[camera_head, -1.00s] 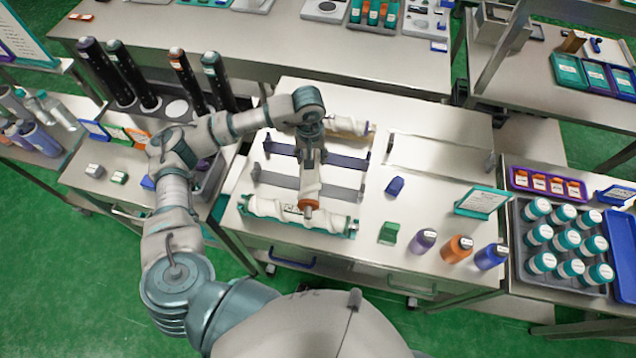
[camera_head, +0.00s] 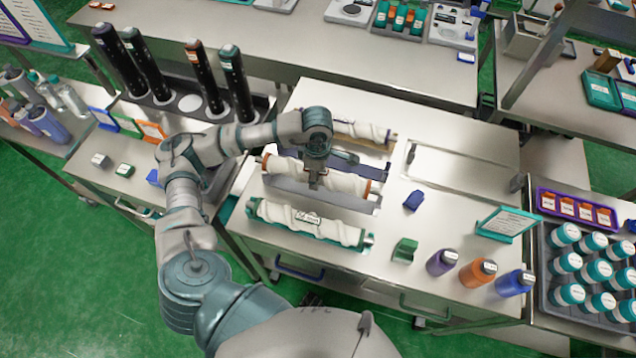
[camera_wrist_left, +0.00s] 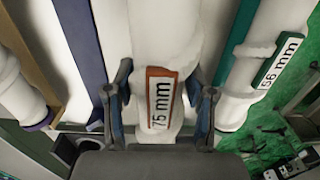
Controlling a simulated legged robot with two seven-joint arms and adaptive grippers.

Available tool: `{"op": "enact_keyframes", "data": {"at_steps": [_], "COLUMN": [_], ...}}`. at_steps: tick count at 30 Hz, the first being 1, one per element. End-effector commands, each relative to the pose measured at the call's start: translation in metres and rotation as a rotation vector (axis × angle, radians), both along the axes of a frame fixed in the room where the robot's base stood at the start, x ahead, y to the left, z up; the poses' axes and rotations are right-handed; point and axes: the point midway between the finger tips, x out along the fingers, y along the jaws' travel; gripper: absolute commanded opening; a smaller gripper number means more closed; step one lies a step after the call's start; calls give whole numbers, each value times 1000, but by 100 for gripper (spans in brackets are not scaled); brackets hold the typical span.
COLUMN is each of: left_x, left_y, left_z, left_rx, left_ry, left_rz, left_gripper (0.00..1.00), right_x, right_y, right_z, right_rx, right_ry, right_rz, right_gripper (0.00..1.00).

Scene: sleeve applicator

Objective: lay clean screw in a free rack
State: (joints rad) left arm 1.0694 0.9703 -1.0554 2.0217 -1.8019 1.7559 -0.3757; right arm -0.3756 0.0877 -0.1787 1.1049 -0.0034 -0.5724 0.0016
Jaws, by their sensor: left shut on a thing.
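My left gripper (camera_head: 316,180) is shut on a white screw (camera_head: 287,167) with orange ends, around its middle. In the left wrist view the fingers (camera_wrist_left: 160,108) flank this screw and its orange 75 mm label (camera_wrist_left: 160,97). The screw lies lengthwise along the grey rack (camera_head: 320,198), over or just behind it; I cannot tell if it touches. The blue-purple rack (camera_head: 345,161) behind shows no screw in it. A white screw with a teal label (camera_head: 300,218) lies in the front teal rack. Another white screw (camera_head: 358,129) lies in the back tan rack. My right gripper is out of view.
Purple, orange and blue bottles (camera_head: 478,272) stand at the front right of the table, near a teal block (camera_head: 405,250) and a blue block (camera_head: 413,200). Dark upright cylinders (camera_head: 195,75) stand at the back left.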

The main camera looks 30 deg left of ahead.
Motion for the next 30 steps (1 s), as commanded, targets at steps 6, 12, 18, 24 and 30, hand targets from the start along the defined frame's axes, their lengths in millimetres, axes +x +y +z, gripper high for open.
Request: {"op": "enact_keyframes", "data": {"at_steps": [6, 12, 18, 24, 30], "left_x": [0, 0, 1, 0, 0], "left_y": [-9, -6, -1, -2, -6], "left_z": [-15, -41, -44, -45, -44], "left_rx": [7, 3, -5, -3, 2], "left_ry": [-2, -3, -4, -2, -2], "left_rz": [-4, -5, -5, -4, -6], "left_gripper": [0, 0, 0, 79, 79], "right_x": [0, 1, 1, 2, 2], "right_y": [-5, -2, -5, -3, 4], "right_z": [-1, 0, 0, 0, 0], "right_rx": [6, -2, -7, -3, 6], "right_ry": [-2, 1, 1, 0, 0], "right_rz": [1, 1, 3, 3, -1], "right_gripper": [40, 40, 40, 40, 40]}}
